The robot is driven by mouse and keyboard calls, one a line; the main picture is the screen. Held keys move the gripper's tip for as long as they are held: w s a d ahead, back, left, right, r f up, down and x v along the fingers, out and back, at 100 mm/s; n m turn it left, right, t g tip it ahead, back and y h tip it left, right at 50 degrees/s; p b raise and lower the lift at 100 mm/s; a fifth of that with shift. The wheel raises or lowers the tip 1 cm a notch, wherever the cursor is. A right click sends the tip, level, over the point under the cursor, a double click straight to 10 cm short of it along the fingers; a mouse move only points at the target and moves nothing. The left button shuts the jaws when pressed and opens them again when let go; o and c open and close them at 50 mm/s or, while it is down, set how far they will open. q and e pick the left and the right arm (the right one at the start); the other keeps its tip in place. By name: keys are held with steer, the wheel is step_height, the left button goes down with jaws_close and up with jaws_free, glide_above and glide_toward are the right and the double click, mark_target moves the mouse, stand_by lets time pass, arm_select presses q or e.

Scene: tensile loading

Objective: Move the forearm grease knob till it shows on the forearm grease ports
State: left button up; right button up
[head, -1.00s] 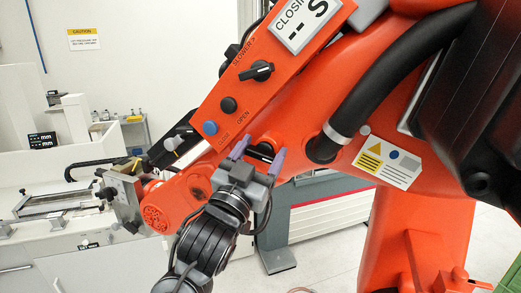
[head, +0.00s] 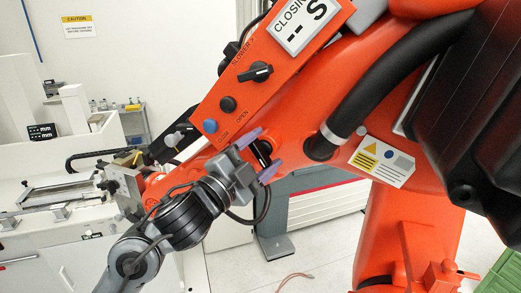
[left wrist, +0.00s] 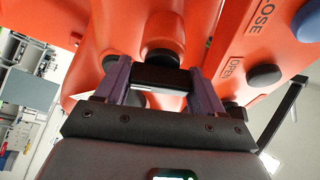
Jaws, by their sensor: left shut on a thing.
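The forearm grease knob, a black bar-shaped handle (head: 262,152), sits on the underside of the orange forearm (head: 300,95). My left gripper (head: 260,156) is shut on it, with one purple finger on each side. In the left wrist view the knob (left wrist: 160,77) lies between the purple fingers of my left gripper (left wrist: 158,85), close against the orange arm. In the head view the knob and the gripper are tilted. I cannot make out the grease port marks. My right gripper is not in view.
A black hose (head: 370,85) and a label plate (head: 382,162) are to the right. A white bench (head: 60,230) stands at left.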

arm_select(q)
steer(key=shift+m, duration=0.3)
steer(key=o, duration=1)
steer(key=shift+c, duration=0.2)
steer(key=b+v, duration=0.3)
steer(key=v, duration=0.7)
steer(key=shift+s+a, duration=0.25)
steer(key=shift+a, duration=0.05)
steer(key=shift+f, duration=0.15)
